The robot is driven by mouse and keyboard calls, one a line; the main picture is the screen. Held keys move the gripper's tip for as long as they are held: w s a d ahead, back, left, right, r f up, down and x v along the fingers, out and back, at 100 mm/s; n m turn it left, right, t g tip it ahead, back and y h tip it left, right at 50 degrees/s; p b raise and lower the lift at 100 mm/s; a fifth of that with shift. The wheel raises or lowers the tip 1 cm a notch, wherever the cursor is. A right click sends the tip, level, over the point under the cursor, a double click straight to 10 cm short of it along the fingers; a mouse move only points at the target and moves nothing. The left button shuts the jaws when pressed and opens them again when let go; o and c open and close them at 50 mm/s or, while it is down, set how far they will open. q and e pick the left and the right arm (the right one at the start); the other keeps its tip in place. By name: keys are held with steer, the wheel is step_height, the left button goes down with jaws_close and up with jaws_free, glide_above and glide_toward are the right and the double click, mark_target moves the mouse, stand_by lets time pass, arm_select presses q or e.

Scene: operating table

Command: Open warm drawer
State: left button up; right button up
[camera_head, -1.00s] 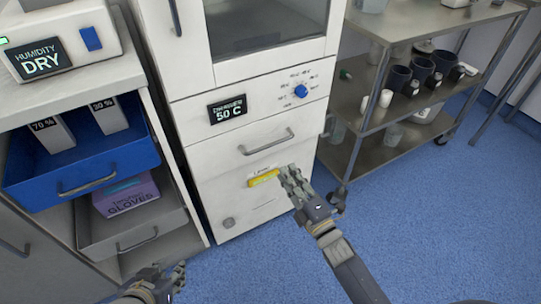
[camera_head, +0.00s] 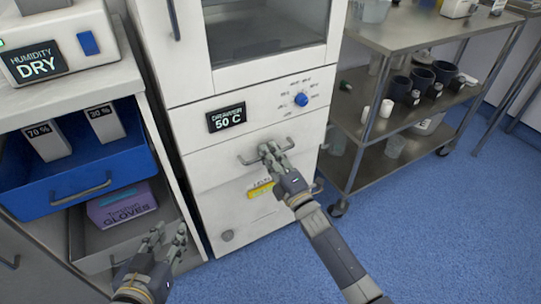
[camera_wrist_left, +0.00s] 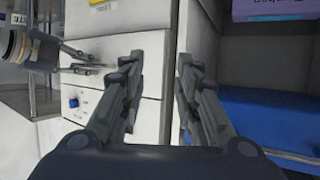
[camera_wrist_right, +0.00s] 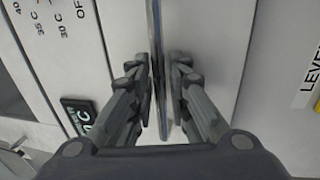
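The warm drawer (camera_head: 215,172) is the white front under a display (camera_head: 227,117) reading 50 C. It looks shut, flush with its cabinet. Its metal handle (camera_head: 248,160) runs across the front. My right gripper (camera_head: 275,151) is at this handle. In the right wrist view the handle bar (camera_wrist_right: 157,35) runs between the two fingers of my right gripper (camera_wrist_right: 160,85), which stand close on either side with slim gaps. My left gripper (camera_head: 168,238) is low at the left, empty, with its fingers apart; they also show in the left wrist view (camera_wrist_left: 159,75).
A blue drawer (camera_head: 100,188) stands pulled out at the left, above an open grey drawer with a purple glove box (camera_head: 122,204). A metal cart (camera_head: 420,38) with cups stands at the right. A yellow label (camera_head: 260,189) is below the handle. Blue floor is free in front.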

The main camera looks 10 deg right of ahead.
jaws_close()
